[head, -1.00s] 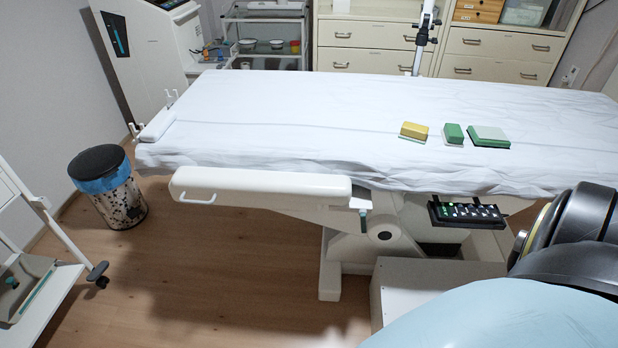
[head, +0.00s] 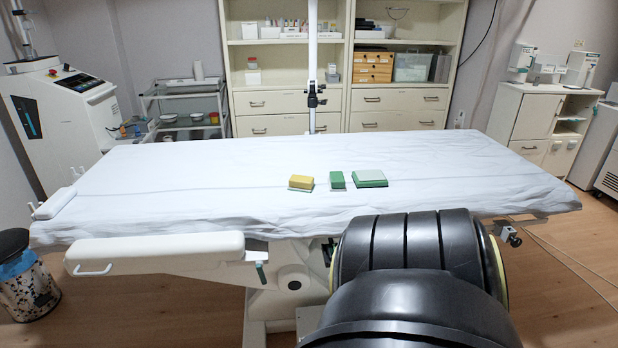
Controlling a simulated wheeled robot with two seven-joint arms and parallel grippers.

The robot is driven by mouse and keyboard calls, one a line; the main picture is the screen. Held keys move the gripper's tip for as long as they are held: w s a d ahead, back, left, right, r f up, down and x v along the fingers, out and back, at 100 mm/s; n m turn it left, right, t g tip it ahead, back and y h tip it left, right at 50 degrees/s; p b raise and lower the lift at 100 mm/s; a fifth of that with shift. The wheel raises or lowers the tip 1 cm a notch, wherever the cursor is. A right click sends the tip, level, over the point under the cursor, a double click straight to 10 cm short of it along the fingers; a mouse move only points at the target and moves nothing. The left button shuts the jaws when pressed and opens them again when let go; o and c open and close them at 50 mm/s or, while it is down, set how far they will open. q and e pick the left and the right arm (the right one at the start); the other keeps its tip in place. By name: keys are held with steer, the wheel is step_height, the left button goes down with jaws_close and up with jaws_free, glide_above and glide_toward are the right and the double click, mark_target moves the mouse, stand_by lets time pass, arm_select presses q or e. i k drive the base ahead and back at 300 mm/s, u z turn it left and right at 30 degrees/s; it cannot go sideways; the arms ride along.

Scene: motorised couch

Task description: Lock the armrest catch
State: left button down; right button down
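The couch's armrest (head: 155,250) is a long white padded bar along the near side of the couch, at left in the head view. It lies roughly level. A white loop handle (head: 92,271) hangs at its left end. At its right end is a white bracket with a small dark-green lever (head: 261,271) pointing down, which looks like the catch. The lever is too small to tell whether it is locked. Neither gripper is in view, and nothing of mine touches the armrest.
A large black part, likely my own arm, covers the couch's near right side. The sheet-covered couch top (head: 200,170) carries a yellow block (head: 302,182), a green block (head: 337,179) and a flat green block (head: 370,178). A bin (head: 25,280) stands at left.

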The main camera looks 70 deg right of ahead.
mark_target(259, 264)
steer(key=k, duration=0.45)
steer(key=z, duration=0.85)
